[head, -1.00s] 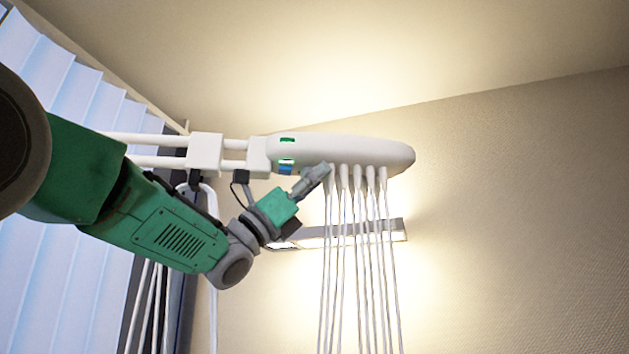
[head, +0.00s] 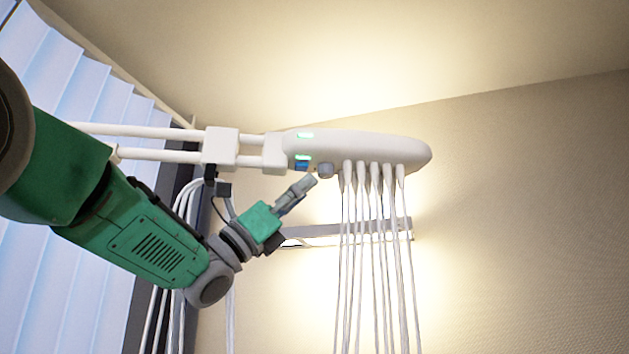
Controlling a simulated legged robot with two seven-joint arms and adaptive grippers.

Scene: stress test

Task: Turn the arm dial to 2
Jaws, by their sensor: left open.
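The arm's white rounded unit (head: 385,150) is in the upper middle of the head view. A small grey knob (head: 325,170), which looks like the dial, sits low on its near face, left of the hanging leads. Its number marks are too small to read. My left gripper (head: 304,185) is just below and left of the knob. It looks apart from the knob, and it is open with nothing seen in it. My right gripper is not in view.
Several thin white leads (head: 372,260) hang from the unit, right of my left gripper. White rails (head: 150,130) carry the unit from the left. A lit wall lamp (head: 345,232) is behind the leads. Blinds (head: 60,290) cover the left side.

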